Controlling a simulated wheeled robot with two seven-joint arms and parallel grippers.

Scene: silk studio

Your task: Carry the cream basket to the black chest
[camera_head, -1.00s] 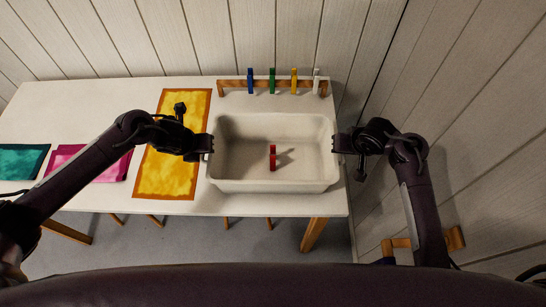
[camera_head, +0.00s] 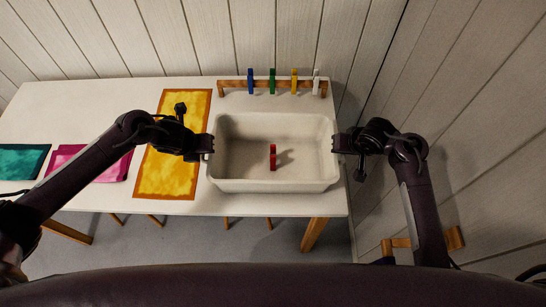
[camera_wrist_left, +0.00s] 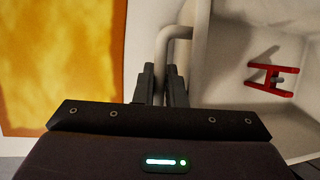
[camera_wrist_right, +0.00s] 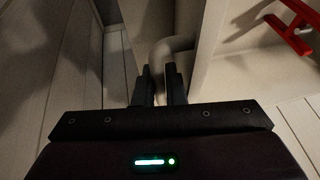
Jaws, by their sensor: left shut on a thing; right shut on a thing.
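The cream basket (camera_head: 300,187) is at the right end of the white table in the head view, with a red clothespin-like piece (camera_head: 273,157) inside it. My left gripper (camera_head: 207,145) is shut on the basket's left handle; the handle (camera_wrist_left: 178,38) shows between the fingers (camera_wrist_left: 162,85) in the left wrist view. My right gripper (camera_head: 338,143) is shut on the right handle, which also shows in the right wrist view (camera_wrist_right: 172,46). I cannot tell whether the basket rests on the table or is just above it. I see no black chest.
A wooden rack (camera_head: 262,85) with blue, green, yellow and white pegs stands behind the basket. A yellow cloth with a brown border (camera_head: 170,180) lies left of it. Magenta (camera_head: 70,160) and teal (camera_head: 22,160) cloths lie farther left. A panelled wall (camera_head: 470,120) rises close on the right.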

